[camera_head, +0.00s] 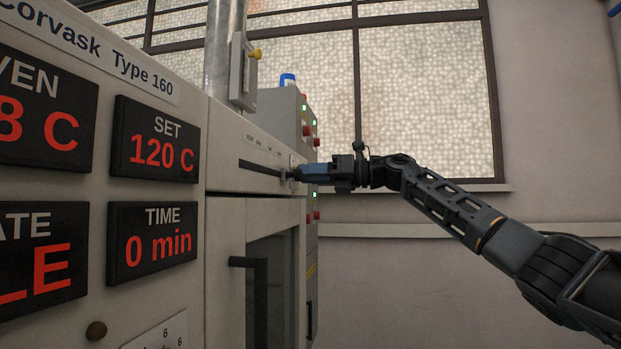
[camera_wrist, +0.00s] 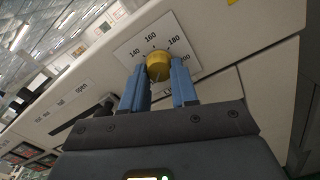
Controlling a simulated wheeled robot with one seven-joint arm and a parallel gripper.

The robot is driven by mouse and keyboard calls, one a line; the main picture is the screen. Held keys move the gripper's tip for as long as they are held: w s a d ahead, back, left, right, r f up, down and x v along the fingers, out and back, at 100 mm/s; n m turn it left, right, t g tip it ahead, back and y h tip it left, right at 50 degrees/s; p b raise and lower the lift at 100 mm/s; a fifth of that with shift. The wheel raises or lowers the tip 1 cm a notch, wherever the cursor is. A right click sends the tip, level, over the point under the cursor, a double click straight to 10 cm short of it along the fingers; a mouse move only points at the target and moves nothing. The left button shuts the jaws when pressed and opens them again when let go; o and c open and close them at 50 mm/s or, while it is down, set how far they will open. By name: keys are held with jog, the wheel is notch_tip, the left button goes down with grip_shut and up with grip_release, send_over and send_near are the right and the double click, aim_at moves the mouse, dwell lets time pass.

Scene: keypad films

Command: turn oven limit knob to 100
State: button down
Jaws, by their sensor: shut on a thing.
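A round yellow knob (camera_wrist: 158,68) sits on a white dial plate (camera_wrist: 126,50) on the oven's pale front panel. The wrist view shows the printed numbers 140, 160, 180 and 200 around it; the rest of the scale is hidden behind my fingers. My gripper (camera_head: 291,175) has its blue fingers on either side of the knob and is shut on it. I cannot read clearly where the knob's mark points. In the head view the knob is hidden by the fingers. The SET display (camera_head: 155,140) reads 120 C.
A TIME display (camera_head: 152,243) reads 0 min. A dark door handle (camera_head: 250,265) sticks out below the panel. A switch box with a yellow knob (camera_head: 255,54) is above. A grey cabinet (camera_head: 283,105) stands behind. Free room lies right of the oven.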

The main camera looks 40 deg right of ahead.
jog(key=shift+f+n, duration=0.2)
jog(key=shift+n, duration=0.4)
jog(key=c, duration=0.9)
grip_release()
jog(key=shift+r, duration=0.1)
jog(key=shift+o, duration=0.2)
jog(key=b+v, duration=0.1)
jog(key=v, duration=0.6)
jog(key=shift+s+d, duration=0.25)
jog(key=shift+s, duration=0.1)
